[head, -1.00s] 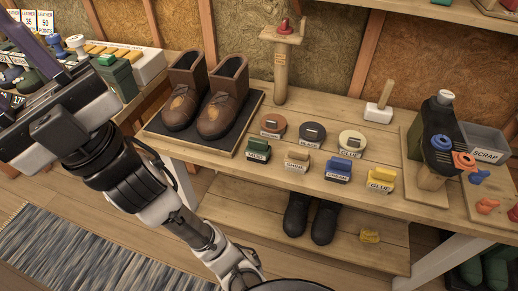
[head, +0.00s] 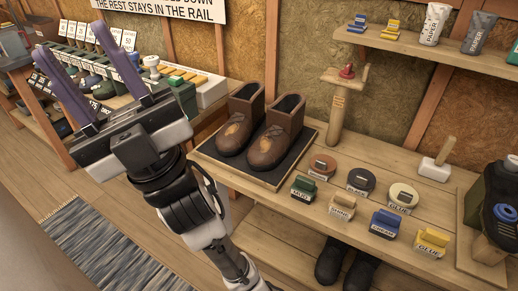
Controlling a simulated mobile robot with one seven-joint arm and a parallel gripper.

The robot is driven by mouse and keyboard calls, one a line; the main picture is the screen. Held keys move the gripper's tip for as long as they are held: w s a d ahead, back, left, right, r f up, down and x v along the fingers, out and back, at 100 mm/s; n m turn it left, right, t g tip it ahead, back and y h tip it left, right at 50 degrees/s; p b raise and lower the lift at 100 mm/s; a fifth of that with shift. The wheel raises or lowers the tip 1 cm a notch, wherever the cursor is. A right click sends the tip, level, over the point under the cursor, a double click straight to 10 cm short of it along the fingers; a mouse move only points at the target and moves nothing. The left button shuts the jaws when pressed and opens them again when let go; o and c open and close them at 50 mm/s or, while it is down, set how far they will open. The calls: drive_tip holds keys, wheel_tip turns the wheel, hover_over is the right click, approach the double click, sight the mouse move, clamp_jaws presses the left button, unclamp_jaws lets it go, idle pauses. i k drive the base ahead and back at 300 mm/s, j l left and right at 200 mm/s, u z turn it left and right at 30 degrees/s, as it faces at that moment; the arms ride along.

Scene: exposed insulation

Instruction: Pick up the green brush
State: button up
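The green brush (head: 303,187) lies on the workbench near its front edge, with a small label on its front. It is at the left end of a row with a beige brush (head: 342,205), a blue brush (head: 385,223) and a yellow brush (head: 432,240). My gripper (head: 75,46) is in the upper left of the picture, up and left of the green brush and well apart from it. Its two purple fingers are spread wide with nothing seen between them.
Brown boots (head: 273,138) stand on a dark mat (head: 238,172) just left of the brushes. Round tins (head: 361,180) lie behind them. A wooden-handled tool (head: 436,166) stands further right. A side bench (head: 66,148) with green boxes is behind my gripper.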

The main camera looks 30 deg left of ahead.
sight(303, 189)
drive_tip(key=i+l+u, duration=0.1)
drive_tip(key=l+u, duration=1.1)
drive_tip(key=l, duration=0.15)
drive_tip(key=k, duration=0.05)
